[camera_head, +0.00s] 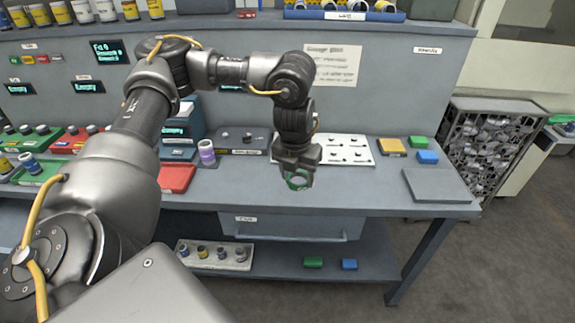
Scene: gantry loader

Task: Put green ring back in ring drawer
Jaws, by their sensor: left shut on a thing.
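My left gripper (297,176) points down over the front part of the workbench, right of centre. It is shut on the green ring (299,184), of which only part shows below the fingers. The ring is close to the bench's front edge; I cannot tell whether it touches the top. The drawer (290,227) with a small label and a long handle is under the bench top, just below the gripper. It looks closed, and its label is too small to read surely. My right gripper is not in view.
A white plate with pegs (345,150) lies behind the gripper. A purple-and-white cup (207,153) and a red tray (177,178) stand to the left. Yellow, green and blue blocks (427,157) and a grey pad (437,186) are at right. The lower shelf (285,262) holds a tray of small cups.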

